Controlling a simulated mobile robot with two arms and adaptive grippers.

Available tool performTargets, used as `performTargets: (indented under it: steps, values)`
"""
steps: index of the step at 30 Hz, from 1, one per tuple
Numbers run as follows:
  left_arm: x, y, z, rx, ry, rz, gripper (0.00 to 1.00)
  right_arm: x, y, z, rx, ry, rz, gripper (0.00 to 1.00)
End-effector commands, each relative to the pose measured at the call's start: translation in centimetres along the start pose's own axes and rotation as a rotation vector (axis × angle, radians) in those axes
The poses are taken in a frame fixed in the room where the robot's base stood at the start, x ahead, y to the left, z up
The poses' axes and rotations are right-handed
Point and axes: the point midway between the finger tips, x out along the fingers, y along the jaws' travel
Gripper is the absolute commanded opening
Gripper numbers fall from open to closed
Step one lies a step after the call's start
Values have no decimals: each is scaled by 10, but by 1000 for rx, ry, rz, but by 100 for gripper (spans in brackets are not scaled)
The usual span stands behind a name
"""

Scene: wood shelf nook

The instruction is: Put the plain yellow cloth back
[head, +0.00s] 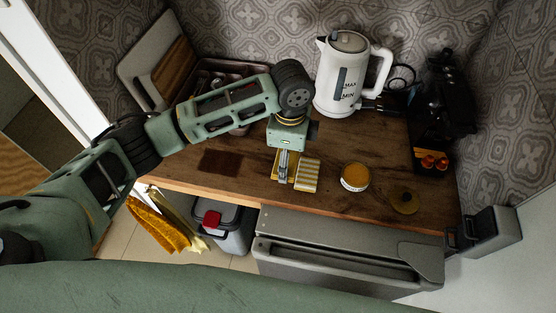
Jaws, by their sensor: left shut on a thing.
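My left gripper (284,178) points down over the middle of the wooden counter, close to its front. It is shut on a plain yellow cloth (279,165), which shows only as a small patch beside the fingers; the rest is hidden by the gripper. A yellow-and-white striped cloth (307,175) lies just right of the fingers. I cannot tell whether the two cloths touch. My right gripper is not in view.
A brown mat (220,162) lies left on the counter (240,185). Yellow cloths (153,222) hang below the front left edge, beside a grey bin (233,238).

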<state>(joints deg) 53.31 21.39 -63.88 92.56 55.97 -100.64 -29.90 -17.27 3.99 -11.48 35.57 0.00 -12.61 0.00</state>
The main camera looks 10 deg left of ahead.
Motion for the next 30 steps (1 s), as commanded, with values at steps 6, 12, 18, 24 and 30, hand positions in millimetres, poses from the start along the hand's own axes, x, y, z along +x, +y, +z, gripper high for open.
performTargets:
  steps: [6, 12, 18, 24, 30]
  values:
    - [16, -13, 25, -1, 1, 0, 57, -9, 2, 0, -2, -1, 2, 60]
    - [36, -14, 28, -1, -1, 3, 57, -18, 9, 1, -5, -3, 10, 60]
    - [58, -14, 28, 0, 1, -1, 57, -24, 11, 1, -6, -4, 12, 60]
    - [59, -15, 28, 0, 1, -2, 57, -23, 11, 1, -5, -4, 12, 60]
    - [62, -15, 27, 0, 1, -1, 80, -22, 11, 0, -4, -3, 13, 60]
